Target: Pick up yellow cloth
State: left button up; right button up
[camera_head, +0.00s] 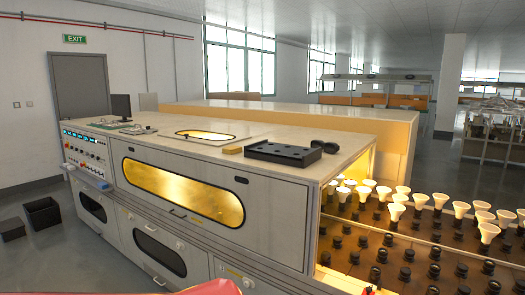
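A small yellow piece (232,150), which looks like the yellow cloth, lies on the pale top of the long cabinet (350,143), near its front edge. It is just left of a black tray. It is too small in the picture to tell whether it is folded. Neither of my grippers is in view.
The black tray with holes (283,153) and a dark rounded object (325,146) sit on the cabinet top. Racks of lit bulbs (440,201) and black sockets (408,254) are at the right. A control panel (86,150) and monitor (121,107) are at the left. Black bins (42,213) stand on the floor.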

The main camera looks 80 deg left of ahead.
aim_at(234, 149)
jog(key=u, duration=3.1)
jog(key=i+j+u, duration=0.2)
jog(key=j, duration=0.2)
jog(key=i+j+u, duration=0.2)
jog(key=j, duration=0.2)
jog(key=i+j+u, duration=0.1)
jog(key=j+u, duration=0.15)
jog(key=j, duration=0.15)
jog(key=i+j+u, duration=0.2)
jog(key=j, duration=0.15)
